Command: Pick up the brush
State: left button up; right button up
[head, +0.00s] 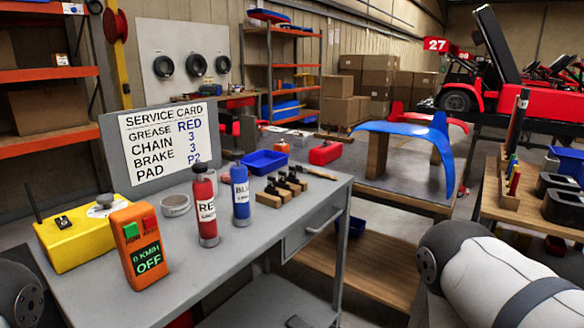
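A slim item with a light wooden handle, which looks like the brush (318,173), lies flat near the far right corner of the grey workbench (268,236). It is small in the head view, and I cannot make out its bristles clearly. It lies behind a row of small black parts on wooden blocks (282,189). Parts of my arms show at the lower left and lower right edges. Neither of my grippers is in view, and nothing is seen touching the brush.
A red bottle (205,207) and a blue bottle (240,196) stand mid-bench, with an orange handset (139,246) and yellow box (78,238) to the left. A blue tray (264,162) and red box (325,153) are near the brush. The bench's front right is clear.

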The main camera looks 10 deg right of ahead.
aim_at(299, 168)
jog(key=i+l+u, duration=0.2)
jog(key=l+u, duration=0.2)
jog(key=l, duration=0.25)
jog(key=i+l+u, duration=0.1)
jog(key=l+u, duration=0.3)
jog(key=l, duration=0.25)
jog(key=l+u, duration=0.4)
jog(key=l, duration=0.3)
jog(key=k+l+u, duration=0.1)
jog(key=l+u, duration=0.3)
jog(key=l, duration=0.3)
